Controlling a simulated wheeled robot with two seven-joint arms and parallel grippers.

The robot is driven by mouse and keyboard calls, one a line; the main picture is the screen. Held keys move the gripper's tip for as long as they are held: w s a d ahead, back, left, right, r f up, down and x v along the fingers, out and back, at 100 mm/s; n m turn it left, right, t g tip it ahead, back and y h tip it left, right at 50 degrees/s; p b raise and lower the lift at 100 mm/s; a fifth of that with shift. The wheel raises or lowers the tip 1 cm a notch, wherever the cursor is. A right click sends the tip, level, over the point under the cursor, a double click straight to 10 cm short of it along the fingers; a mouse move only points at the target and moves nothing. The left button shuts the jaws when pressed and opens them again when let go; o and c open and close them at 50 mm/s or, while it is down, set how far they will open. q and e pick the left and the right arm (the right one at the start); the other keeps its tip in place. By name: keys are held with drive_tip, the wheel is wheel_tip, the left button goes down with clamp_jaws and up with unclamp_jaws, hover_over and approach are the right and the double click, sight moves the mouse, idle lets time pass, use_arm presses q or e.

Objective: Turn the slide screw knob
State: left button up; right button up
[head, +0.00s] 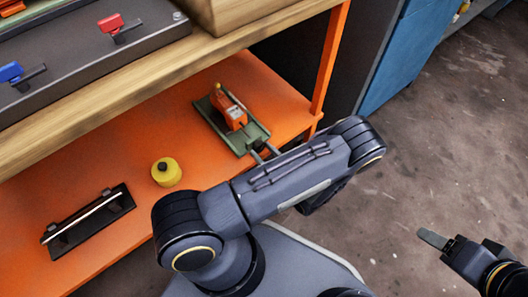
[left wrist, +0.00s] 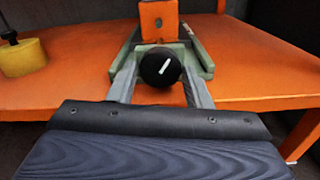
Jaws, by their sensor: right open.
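The orange and green slide device (head: 233,117) stands on the orange lower shelf. Its round black knob with a white mark (left wrist: 160,67) faces the left wrist camera. An orange block (left wrist: 159,20) of the device rises behind the knob. My left gripper (head: 264,151) reaches the front end of the device. In the left wrist view its two grey fingers (left wrist: 160,72) lie on either side of the knob, close against it, with no clear gap. The white mark is slanted. My right gripper (head: 432,238) is open and empty over the floor at the right.
A yellow cylinder with a black top (head: 166,171) and a black bar-shaped fixture (head: 88,220) stand on the shelf to the left. A wooden upper top (head: 130,85) overhangs the shelf. An orange post (head: 330,60) stands right of the device. The floor at right is clear.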

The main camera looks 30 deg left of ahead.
use_arm(q)
drive_tip(key=c, duration=0.5)
drive_tip(key=n, duration=0.2)
drive_tip(key=shift+n+b, duration=0.3)
drive_tip(key=shift+b, duration=0.05)
drive_tip(key=shift+c, duration=0.2)
drive_tip(key=n, duration=0.3)
drive_tip(key=o, duration=1)
drive_tip(key=p+v, duration=0.1)
drive_tip(key=v, duration=0.7)
drive_tip(key=shift+p, duration=0.35)
